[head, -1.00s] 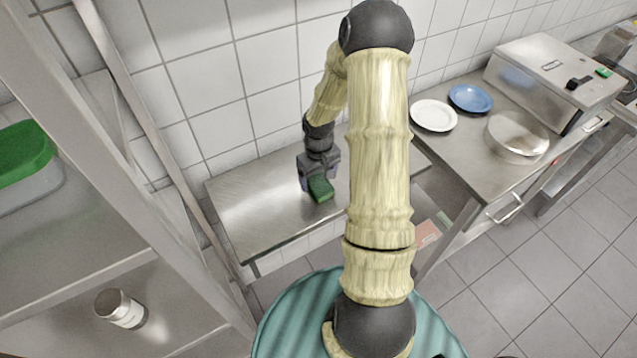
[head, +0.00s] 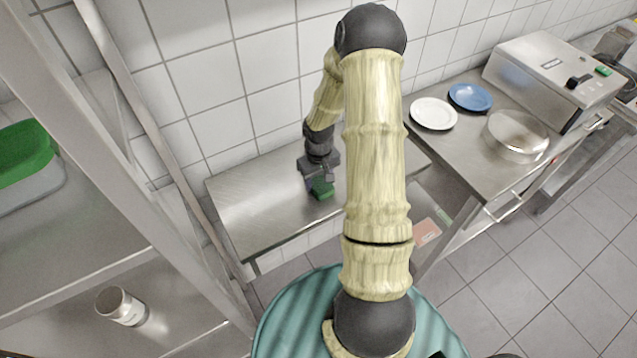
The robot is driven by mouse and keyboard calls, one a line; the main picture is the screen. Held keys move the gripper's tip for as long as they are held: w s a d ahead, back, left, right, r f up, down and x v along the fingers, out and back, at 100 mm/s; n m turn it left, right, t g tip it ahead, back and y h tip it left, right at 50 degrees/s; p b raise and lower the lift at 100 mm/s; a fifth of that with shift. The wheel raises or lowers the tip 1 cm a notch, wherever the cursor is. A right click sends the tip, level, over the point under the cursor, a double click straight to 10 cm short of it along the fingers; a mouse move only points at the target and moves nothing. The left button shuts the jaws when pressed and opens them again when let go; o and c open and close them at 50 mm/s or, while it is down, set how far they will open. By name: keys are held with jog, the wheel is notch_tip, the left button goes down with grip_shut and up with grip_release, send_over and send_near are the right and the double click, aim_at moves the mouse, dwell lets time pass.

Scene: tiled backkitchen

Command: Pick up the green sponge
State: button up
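The green sponge (head: 322,189) is a small dark green block at the steel table (head: 250,212), below the middle of the head view. My gripper (head: 319,183) is right above it, pointing down, with its fingers at the sponge. The gripper body hides the sponge's upper part. A finger shows at the sponge's left side; the other finger is hard to make out. I cannot tell whether the fingers press on the sponge, or whether it rests on the table or is slightly raised.
A steel counter at right holds a white plate (head: 433,114), a blue plate (head: 470,97), a round pan (head: 517,135) and a steel appliance (head: 550,80). A steel rack at left holds a green-lidded box (head: 25,160) and a jar (head: 120,306). The tiled wall stands close behind the table.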

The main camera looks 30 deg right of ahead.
aim_at(319, 180)
dwell(0.3)
notch_tip(319, 180, up, 10)
jog(key=b, duration=0.1)
dwell(0.4)
jog(key=shift+o, duration=0.2)
dwell(0.4)
